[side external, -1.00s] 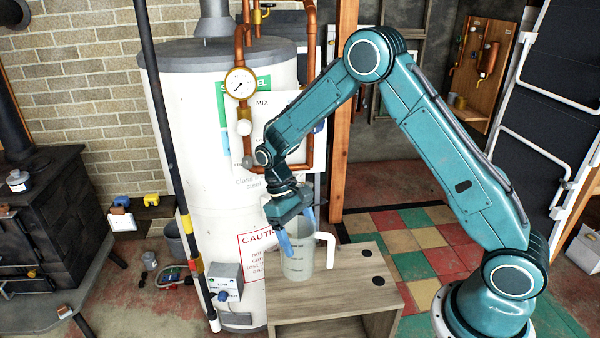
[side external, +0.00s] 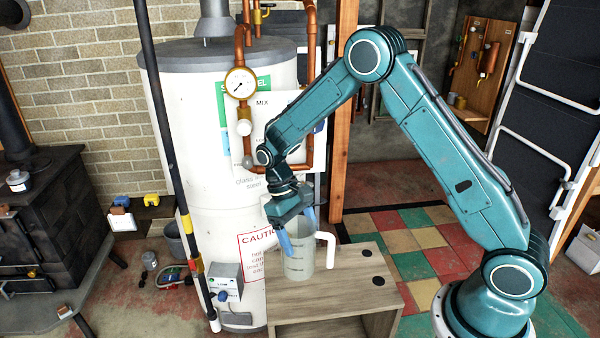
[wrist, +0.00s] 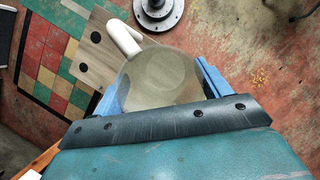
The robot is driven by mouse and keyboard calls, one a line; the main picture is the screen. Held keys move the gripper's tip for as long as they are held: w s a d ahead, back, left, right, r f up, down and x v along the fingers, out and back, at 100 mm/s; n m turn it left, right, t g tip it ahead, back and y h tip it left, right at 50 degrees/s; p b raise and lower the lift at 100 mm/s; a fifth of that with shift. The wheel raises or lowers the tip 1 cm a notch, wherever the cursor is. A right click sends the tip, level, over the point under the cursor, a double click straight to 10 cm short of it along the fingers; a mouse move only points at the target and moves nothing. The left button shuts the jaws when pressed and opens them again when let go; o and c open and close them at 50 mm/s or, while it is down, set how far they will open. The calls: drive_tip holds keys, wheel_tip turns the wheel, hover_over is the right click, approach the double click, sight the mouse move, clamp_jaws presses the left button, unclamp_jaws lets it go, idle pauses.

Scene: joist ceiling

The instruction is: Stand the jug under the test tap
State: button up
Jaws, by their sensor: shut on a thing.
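The jug (side external: 298,264) is a clear, slightly cloudy cylinder with dark level marks and a white handle (side external: 328,248) on its right. It stands upright at the left part of the wooden stand's top, or just above it; I cannot tell if its base touches. My gripper (side external: 297,229) is shut on the jug, with blue fingers on either side of its upper part. In the wrist view the jug (wrist: 160,78) lies between the blue fingers. Copper pipework with a pressure gauge (side external: 240,83) runs down the tank above and left of the jug. I cannot make out the test tap's outlet for certain.
The wooden stand (side external: 345,295) has dark round spots on its top and clear room right of the jug. A white tank (side external: 190,150) rises close behind. A dark pole with coloured bands (side external: 165,130) and a grey control box (side external: 227,279) stand to the left.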

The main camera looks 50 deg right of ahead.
drive_tip(key=shift+d+m, duration=0.4)
drive_tip(key=shift+d, duration=0.1)
drive_tip(key=s+d+r+m+t+y, duration=0.2)
drive_tip(key=d+m, duration=0.5)
drive_tip(key=m, duration=0.1)
drive_tip(key=s+d+r+m+t+y, duration=0.2)
drive_tip(key=d+m, duration=0.5)
drive_tip(key=m, duration=0.2)
drive_tip(key=shift+s+d+r+y, duration=0.2)
drive_tip(key=shift+s+d+y, duration=0.05)
drive_tip(key=shift+s+y, duration=0.1)
wheel_tip(320, 180, down, 15)
drive_tip(key=shift+f, duration=2.5)
